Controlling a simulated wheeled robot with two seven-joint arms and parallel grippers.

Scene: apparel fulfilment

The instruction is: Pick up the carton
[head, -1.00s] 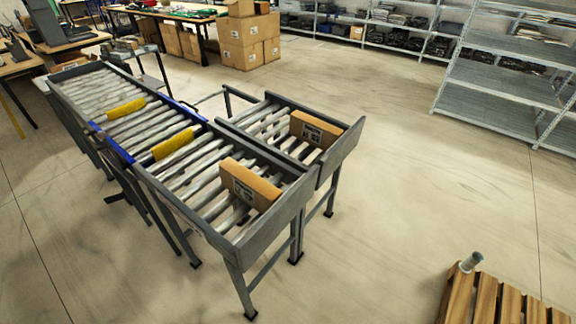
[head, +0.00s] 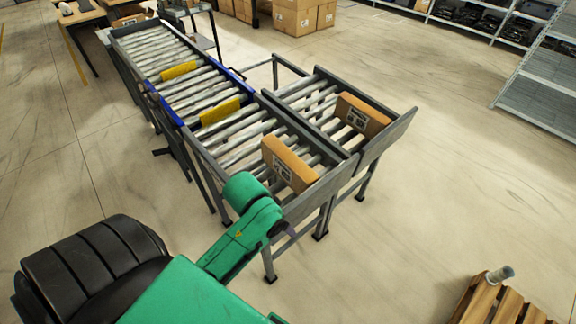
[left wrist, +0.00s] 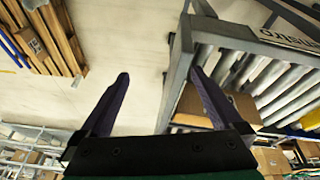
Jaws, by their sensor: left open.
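A brown carton with a printed label (head: 290,165) stands on edge at the near end of the longer roller conveyor (head: 325,190). A second similar carton (head: 362,115) stands at the end of the shorter conveyor beside it. My left arm reaches in from the lower left in the head view, its green link near the conveyor's end; its gripper is hidden there. In the left wrist view my left gripper (left wrist: 160,73) is open, with nothing between its fingers. A brown carton (left wrist: 241,106) shows on the rollers, partly behind the right finger; which one, I cannot tell. My right gripper is not in view.
Yellow pieces (head: 220,111) lie across the rollers further up the longer conveyor. A wooden pallet (head: 500,305) is at the lower right. Stacked boxes (head: 300,15) and metal shelving (head: 540,85) stand at the back.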

